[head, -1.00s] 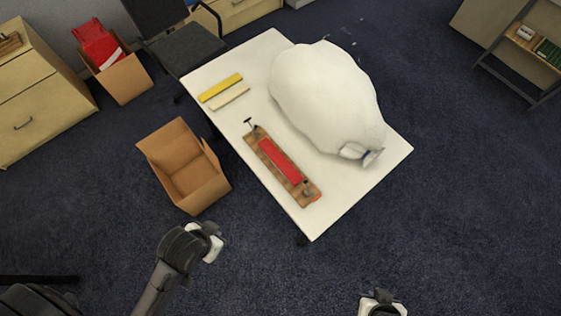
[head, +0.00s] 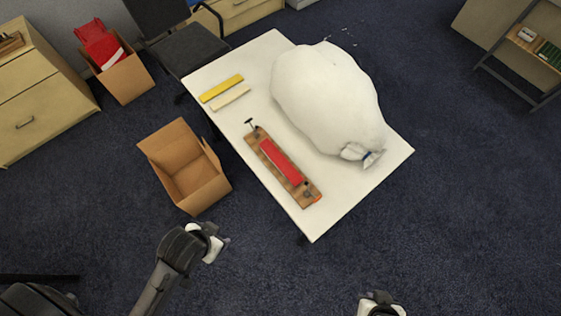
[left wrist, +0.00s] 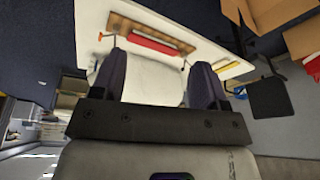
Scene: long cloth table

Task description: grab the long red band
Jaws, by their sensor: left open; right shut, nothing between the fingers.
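The long red band (head: 281,162) lies along a wooden board (head: 304,197) on the white table (head: 325,215), near its left edge. A small dark T-shaped piece stands at the board's far end, and a dark fitting sits at its near end. The band also shows in the left wrist view (left wrist: 161,46), beyond the spread fingers of my left gripper (left wrist: 160,70). In the head view my left gripper (head: 213,243) is open and empty, off the table to its lower left. My right gripper (head: 381,305) is shut and empty at the bottom edge, well away from the band.
A large white sack (head: 325,95) fills the table's right side. Yellow (head: 221,88) and cream (head: 231,99) bars lie at its far left. An open cardboard box (head: 168,148) stands on the floor left of the table. A dark chair (head: 188,50) is behind. The floor in front is clear.

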